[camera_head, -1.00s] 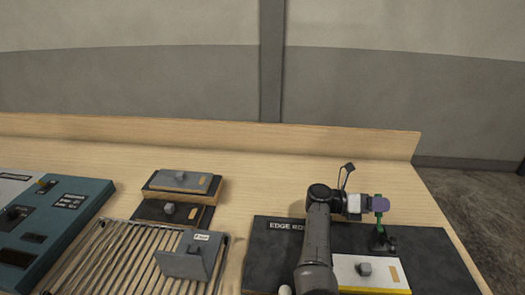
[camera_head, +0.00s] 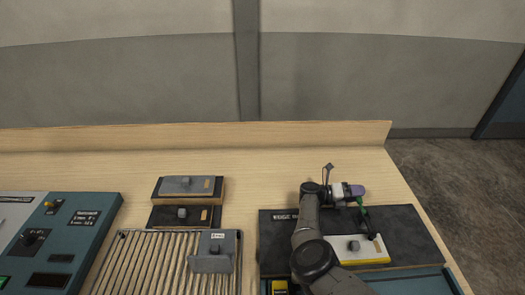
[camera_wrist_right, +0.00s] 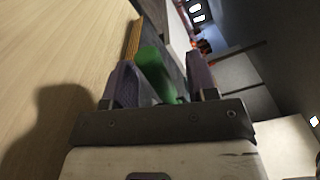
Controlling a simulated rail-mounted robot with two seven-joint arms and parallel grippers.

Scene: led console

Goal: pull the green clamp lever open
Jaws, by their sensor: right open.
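The green clamp lever (camera_head: 365,215) stands on the dark board at the right of the bench, just below my right gripper. In the right wrist view the green lever (camera_wrist_right: 157,72) lies between the two purple-grey fingers. My right gripper (camera_head: 360,190) is open around the lever's upper part; its fingers also show in the right wrist view (camera_wrist_right: 160,85). I cannot tell whether a finger touches the lever. The clamp's base is partly hidden and small. My left gripper is in neither view.
The dark board (camera_head: 408,230) carries a white and yellow block (camera_head: 373,257). A slatted rack (camera_head: 150,262) with a grey plate (camera_head: 212,262), stacked grey blocks (camera_head: 190,187) and a teal control console (camera_head: 85,232) stand left. Bare wood (camera_head: 270,175) lies behind the board.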

